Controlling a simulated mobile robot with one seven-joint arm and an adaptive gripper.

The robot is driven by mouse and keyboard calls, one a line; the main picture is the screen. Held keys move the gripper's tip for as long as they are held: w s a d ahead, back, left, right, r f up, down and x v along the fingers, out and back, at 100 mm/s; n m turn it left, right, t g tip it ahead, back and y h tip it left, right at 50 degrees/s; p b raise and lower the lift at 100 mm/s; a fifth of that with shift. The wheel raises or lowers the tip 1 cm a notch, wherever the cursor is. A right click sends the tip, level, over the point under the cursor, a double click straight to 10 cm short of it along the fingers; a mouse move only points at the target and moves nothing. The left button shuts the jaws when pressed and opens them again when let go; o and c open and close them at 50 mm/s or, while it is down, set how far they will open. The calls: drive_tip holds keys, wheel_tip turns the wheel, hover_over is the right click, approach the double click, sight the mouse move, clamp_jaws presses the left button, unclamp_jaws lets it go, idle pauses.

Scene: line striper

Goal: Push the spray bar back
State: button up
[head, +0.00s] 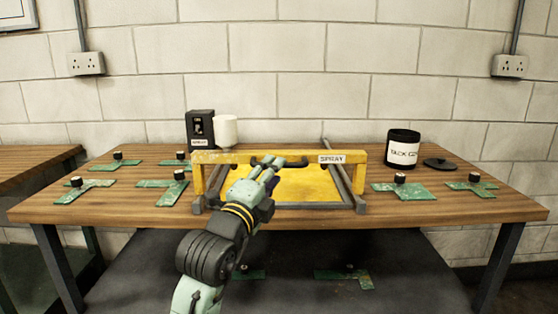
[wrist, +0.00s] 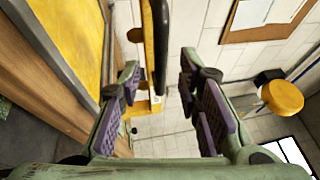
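The yellow spray bar (head: 275,157), with a SPRAY label at its right end, spans the frame on the table, above a yellow panel (head: 300,184). A black handle (head: 261,162) is on the bar's front. My gripper (head: 270,168) is at the handle, over the panel. In the wrist view my gripper (wrist: 160,65) is open, its two padded fingers apart. The black handle (wrist: 161,45) and the yellow bar (wrist: 146,50) show in the gap between the fingers. I cannot tell whether a finger touches the handle.
Grey rails (head: 344,175) flank the panel. A black box (head: 200,128) and white bottle (head: 225,130) stand behind the bar at left. A black tin (head: 402,149) and its lid (head: 439,163) are at right. Several green plates with black knobs lie on both sides of the wooden table (head: 460,210).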

drive_tip(key=shift+p+x, duration=0.4)
drive_tip(key=shift+x, duration=1.6)
drive_tip(key=shift+c, duration=0.2)
clamp_jaws()
